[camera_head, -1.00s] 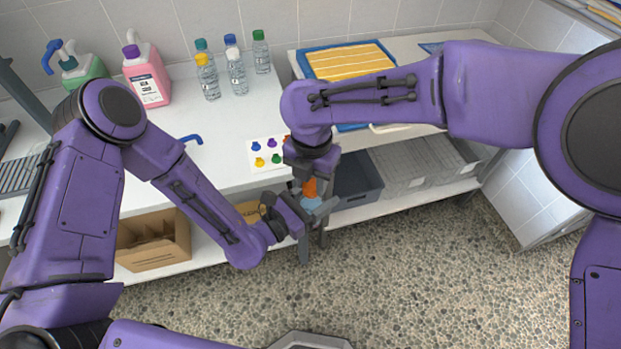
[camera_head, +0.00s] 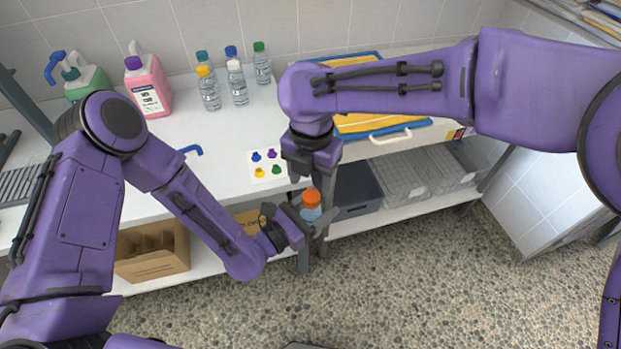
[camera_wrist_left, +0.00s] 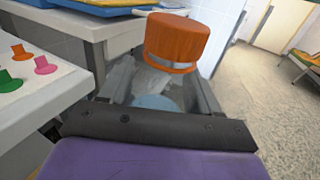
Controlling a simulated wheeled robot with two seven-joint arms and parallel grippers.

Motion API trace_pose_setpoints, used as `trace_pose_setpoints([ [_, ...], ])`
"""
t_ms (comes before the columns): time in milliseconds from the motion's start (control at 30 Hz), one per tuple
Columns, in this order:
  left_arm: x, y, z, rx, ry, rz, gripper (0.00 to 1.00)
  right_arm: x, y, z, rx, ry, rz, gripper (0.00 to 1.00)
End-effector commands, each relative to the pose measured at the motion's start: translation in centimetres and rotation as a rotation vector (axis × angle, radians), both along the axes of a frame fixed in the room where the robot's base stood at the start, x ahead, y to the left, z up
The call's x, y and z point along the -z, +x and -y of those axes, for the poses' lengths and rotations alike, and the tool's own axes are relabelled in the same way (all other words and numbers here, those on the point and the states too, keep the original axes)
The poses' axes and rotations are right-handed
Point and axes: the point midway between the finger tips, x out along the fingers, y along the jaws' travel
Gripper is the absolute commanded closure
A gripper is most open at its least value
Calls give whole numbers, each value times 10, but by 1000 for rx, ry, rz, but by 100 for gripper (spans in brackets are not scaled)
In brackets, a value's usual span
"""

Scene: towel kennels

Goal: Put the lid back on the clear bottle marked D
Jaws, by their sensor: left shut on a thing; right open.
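My left gripper (camera_head: 316,224) is shut on a clear, bluish bottle (camera_head: 312,213) and holds it out in front of the counter's edge. An orange lid (camera_head: 312,197) sits at the top of the bottle. In the left wrist view the lid (camera_wrist_left: 177,40) stands over the bottle's pale neck (camera_wrist_left: 158,80), between the fingers. I cannot tell whether it is fully seated. The letter D cannot be read. My right gripper (camera_head: 311,178) is open, pointing down just above the lid and apart from it.
Several capped bottles (camera_head: 238,85) stand at the back of the white counter (camera_head: 205,135), beside a pink jug (camera_head: 148,88) and a green jug (camera_head: 88,80). A white card (camera_head: 283,160) with coloured shapes lies near the front edge. A cardboard box (camera_head: 152,258) and dark bin (camera_head: 357,186) sit on the lower shelf.

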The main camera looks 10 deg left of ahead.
Motion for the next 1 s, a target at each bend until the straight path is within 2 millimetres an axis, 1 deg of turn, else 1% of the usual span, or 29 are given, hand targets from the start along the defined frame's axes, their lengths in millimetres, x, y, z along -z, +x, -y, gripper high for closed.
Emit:
trace_pose_setpoints([
  [67, 0, 0, 0, 0, 0, 0, 100, 0, -3, -1, -42, 0, -9, 41],
  [100, 0, 0, 0, 0, 0, 0, 100, 0, -6, -3, -116, 0, -23, 41],
  [167, 0, 0, 0, 0, 0, 0, 100, -1, -14, -7, -296, 1, -47, 41],
  [200, 0, 0, 0, 0, 0, 0, 100, -5, -17, -8, -444, 3, -58, 41],
  [233, 0, 0, 0, 0, 0, 0, 100, -8, -18, -9, -554, 7, -60, 41],
  [300, 0, 0, 0, 0, 0, 0, 100, -17, -15, -8, -785, 11, -51, 41],
  [400, 0, 0, 0, 0, 0, 0, 100, -28, -6, -4, -1018, 6, -20, 41],
  [433, 0, 0, 0, 0, 0, 0, 100, -30, -4, -2, -1062, 3, -12, 41],
  [533, 0, 0, 0, 0, 0, 0, 100, -35, 0, 0, -1135, -5, 2, 41],
  [800, 0, 0, 0, 0, 0, 0, 100, -34, 0, 0, -1136, -8, 2, 41],
  [867, 0, 0, 0, 0, 0, 0, 100, -30, 0, 0, -1135, -6, 1, 41],
  [1000, 0, 0, 0, 0, 0, 0, 100, -11, 0, 0, -1134, -5, -1, 41],
])
